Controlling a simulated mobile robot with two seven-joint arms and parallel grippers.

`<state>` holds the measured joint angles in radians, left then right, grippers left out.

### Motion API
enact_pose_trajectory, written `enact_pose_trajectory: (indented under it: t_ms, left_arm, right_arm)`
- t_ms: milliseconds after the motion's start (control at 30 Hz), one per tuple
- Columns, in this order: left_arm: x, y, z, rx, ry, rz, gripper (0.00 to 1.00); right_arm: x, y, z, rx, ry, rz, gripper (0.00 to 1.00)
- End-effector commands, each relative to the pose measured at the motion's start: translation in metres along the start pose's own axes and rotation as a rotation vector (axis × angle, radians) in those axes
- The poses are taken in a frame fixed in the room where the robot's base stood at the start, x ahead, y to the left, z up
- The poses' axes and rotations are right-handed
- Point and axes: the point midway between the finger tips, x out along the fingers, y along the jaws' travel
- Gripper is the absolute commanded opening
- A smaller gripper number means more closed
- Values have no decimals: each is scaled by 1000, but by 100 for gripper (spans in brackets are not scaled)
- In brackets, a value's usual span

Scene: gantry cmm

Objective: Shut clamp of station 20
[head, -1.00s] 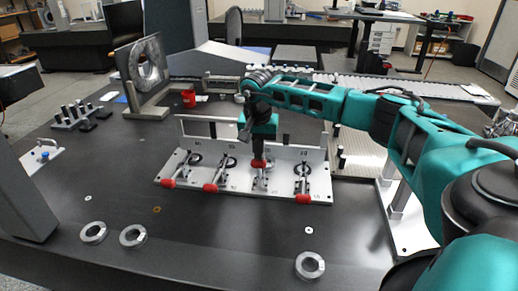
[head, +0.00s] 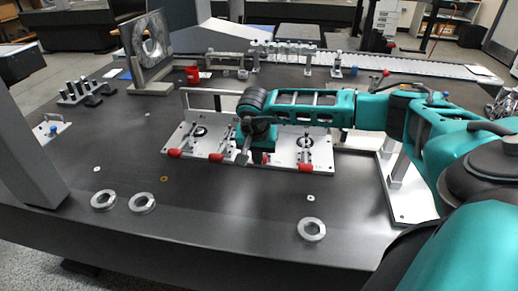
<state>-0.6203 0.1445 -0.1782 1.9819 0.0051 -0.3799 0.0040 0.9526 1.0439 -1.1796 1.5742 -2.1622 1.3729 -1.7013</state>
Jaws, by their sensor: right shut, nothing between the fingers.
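A pale clamp plate (head: 290,160) on the dark table carries a row of toggle clamps with red-tipped handles; the station numbers are too small to read surely. The left clamp's red handle (head: 175,153), the second handle (head: 216,157) and the rightmost handle (head: 305,167) point toward the front edge. Another red handle (head: 265,158) shows just right of my right gripper (head: 243,158). That gripper is shut and empty, pointing down over the plate between the second and third handles. My wrist hides much of the third clamp. My left gripper is not in view.
A raised bracket (head: 395,190) stands right of the plate.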

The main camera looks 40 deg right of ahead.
Motion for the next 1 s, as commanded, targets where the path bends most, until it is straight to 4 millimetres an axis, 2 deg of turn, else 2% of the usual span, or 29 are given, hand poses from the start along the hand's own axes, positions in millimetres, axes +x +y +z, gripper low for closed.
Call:
enact_pose_trajectory:
  t_ms: [400,867,1000]
  left_arm:
    - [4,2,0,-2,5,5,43]
    - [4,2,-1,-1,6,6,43]
    - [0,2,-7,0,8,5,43]
  right_arm:
    - [11,0,10,-1,-1,1,0]
    - [11,0,10,0,-1,1,0]
    - [4,0,8,1,0,0,0]
